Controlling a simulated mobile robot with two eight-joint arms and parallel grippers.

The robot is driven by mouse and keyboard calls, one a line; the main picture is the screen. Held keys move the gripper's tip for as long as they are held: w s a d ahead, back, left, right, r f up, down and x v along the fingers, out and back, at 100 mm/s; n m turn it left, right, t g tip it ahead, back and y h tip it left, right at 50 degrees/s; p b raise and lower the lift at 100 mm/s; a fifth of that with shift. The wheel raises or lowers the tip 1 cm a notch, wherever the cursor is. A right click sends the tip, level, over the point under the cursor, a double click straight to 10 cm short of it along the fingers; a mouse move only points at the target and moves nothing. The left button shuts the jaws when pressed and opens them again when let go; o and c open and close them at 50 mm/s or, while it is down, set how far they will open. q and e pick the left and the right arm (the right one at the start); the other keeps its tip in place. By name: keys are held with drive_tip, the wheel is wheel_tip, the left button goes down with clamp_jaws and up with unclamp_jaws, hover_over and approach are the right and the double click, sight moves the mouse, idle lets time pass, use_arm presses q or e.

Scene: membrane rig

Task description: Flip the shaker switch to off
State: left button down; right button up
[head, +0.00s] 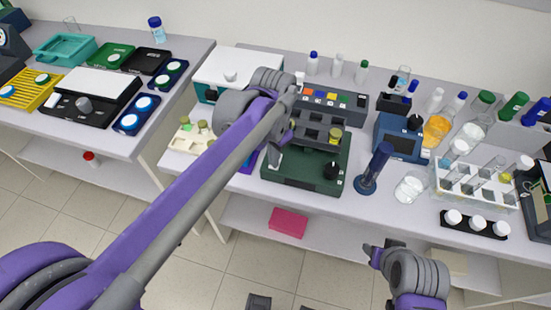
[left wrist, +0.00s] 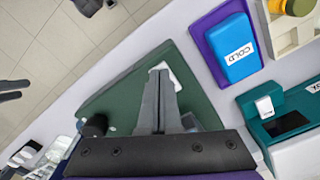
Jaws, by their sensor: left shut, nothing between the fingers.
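The shaker is a dark green box (head: 300,182) on the middle bench, with a grey rack-like top and a black knob (head: 331,171). In the left wrist view its green body (left wrist: 115,100) lies beneath my fingers. A white switch plate (left wrist: 178,68) shows at its edge, partly covered by the fingertips; I cannot tell the switch's position or whether they touch it. My left gripper (head: 274,160) is shut and empty, pointing down at the shaker's left front. My right gripper (head: 369,251) is in front of the bench, away from the shaker; its opening is unclear.
A blue COLD pack (left wrist: 232,50) lies left of the shaker in the head view. A teal device (left wrist: 285,112) stands nearby. A blue upright stand (head: 373,170) and a blue meter (head: 399,138) are to the right. Glassware and bottles crowd the bench's right side.

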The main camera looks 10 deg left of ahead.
drive_tip(key=shift+r, duration=0.1)
use_arm(q)
wheel_tip(320, 180, up, 7)
drive_tip(key=p, duration=0.4)
use_arm(e)
drive_tip(key=shift+t, duration=0.3)
drive_tip(key=r, duration=0.1)
drive_tip(key=w+r, duration=0.1)
drive_tip(key=r, duration=0.1)
drive_tip(key=w+r, duration=0.1)
drive_tip(key=r, duration=0.1)
drive_tip(key=shift+r, duration=0.15)
use_arm(q)
drive_tip(key=shift+f, duration=0.1)
drive_tip(key=s+a+f+n+t, duration=0.5)
drive_tip(key=s+f, duration=0.4)
drive_tip(key=s, duration=0.3)
drive_tip(key=shift+s+a+n+t, duration=0.25)
drive_tip(key=shift+a+n+t, duration=0.15)
drive_tip(key=shift+a+n, duration=0.35)
